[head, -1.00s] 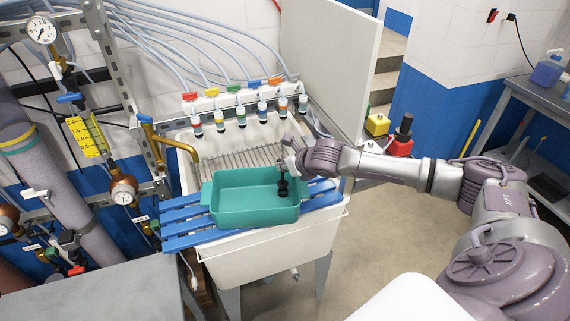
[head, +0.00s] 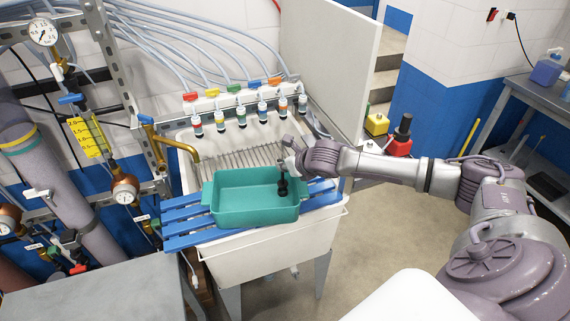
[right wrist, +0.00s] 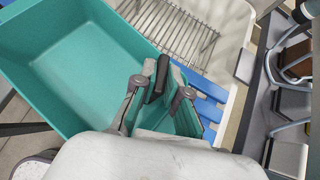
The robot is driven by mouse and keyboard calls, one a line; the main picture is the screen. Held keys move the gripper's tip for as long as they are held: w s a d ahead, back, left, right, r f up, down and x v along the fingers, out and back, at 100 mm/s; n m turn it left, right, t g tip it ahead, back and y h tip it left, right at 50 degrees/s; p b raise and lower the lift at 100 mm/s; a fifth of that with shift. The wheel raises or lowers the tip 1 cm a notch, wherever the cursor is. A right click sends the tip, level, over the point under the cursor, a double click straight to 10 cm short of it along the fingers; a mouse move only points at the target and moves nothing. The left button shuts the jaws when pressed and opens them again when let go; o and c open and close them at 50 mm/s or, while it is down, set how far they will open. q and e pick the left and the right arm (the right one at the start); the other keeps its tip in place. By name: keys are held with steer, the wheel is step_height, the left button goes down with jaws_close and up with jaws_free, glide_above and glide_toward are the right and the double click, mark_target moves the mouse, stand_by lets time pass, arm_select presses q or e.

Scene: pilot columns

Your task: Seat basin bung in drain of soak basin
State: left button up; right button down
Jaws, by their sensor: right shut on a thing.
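The soak basin (head: 240,215) is a teal rectangular tub on blue slats across a white sink. My right gripper (head: 284,174) is over the basin's right end, pointing down, and shut on the black basin bung (head: 283,188). The bung hangs inside the basin's outline near the right wall; I cannot tell whether it touches the floor. In the right wrist view, a dark upright part of the bung (right wrist: 161,76) shows between the fingers, with the basin (right wrist: 75,55) to the left. The drain is not visible. My left gripper is not in view.
The blue slats (head: 183,222) stick out left and right of the basin. A brass tap (head: 180,146) stands behind on the left. Several bottles with hoses (head: 240,121) line the sink's back. A white panel (head: 330,60) rises behind on the right.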

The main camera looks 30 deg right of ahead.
mark_target(285, 172)
steer(key=shift+p, duration=0.3)
steer(key=shift+f+b, duration=0.65)
steer(key=shift+f, duration=0.8)
steer(key=c, duration=1.1)
jaws_free()
steer(key=shift+c, duration=0.2)
steer(key=shift+s+r, duration=0.1)
steer(key=v, duration=1.1)
steer(key=shift+s+r, duration=0.2)
steer(key=shift+s, duration=0.1)
